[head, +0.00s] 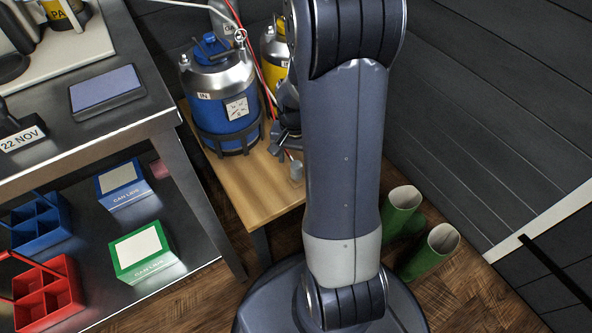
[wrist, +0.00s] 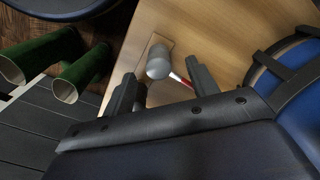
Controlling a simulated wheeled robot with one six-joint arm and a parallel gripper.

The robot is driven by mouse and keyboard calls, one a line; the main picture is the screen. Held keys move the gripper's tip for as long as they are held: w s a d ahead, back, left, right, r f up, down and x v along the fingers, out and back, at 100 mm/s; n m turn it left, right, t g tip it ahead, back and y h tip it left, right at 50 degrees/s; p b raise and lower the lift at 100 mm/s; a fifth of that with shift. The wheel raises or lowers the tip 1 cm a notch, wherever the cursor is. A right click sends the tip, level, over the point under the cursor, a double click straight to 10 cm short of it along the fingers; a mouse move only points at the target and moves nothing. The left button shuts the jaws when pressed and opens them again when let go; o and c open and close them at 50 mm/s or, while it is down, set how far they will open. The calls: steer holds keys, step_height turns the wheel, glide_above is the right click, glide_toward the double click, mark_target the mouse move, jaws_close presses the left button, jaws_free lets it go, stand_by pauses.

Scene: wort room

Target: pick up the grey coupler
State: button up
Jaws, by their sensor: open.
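The grey coupler (wrist: 157,61) lies on the wooden bench (wrist: 218,40), close to its edge. A red line leads away from it between my fingers. In the head view the coupler (head: 297,171) shows small near the bench's front edge, left of my arm. My gripper (wrist: 161,80) is open and empty. Its two fingers point toward the coupler, one on either side of it in the picture, and I see no contact. In the head view my gripper (head: 284,143) is partly hidden by my forearm, beside the blue keg.
A blue keg (head: 220,95) marked IN and a yellow keg (head: 271,55) stand behind on the bench. Red and white lines hang beside them. A metal table (head: 130,130) with boxes below is at left.

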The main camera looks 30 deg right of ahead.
mark_target(296, 164)
steer(key=f+b, duration=0.1)
steer(key=f, duration=0.2)
steer(key=f+b, duration=0.1)
steer(key=f, duration=0.1)
steer(key=shift+d+f+b, duration=0.2)
steer(key=shift+d+b, duration=0.05)
steer(key=shift+b, duration=0.05)
steer(key=shift+r, duration=0.1)
steer(key=c, duration=1)
steer(key=shift+c, duration=0.2)
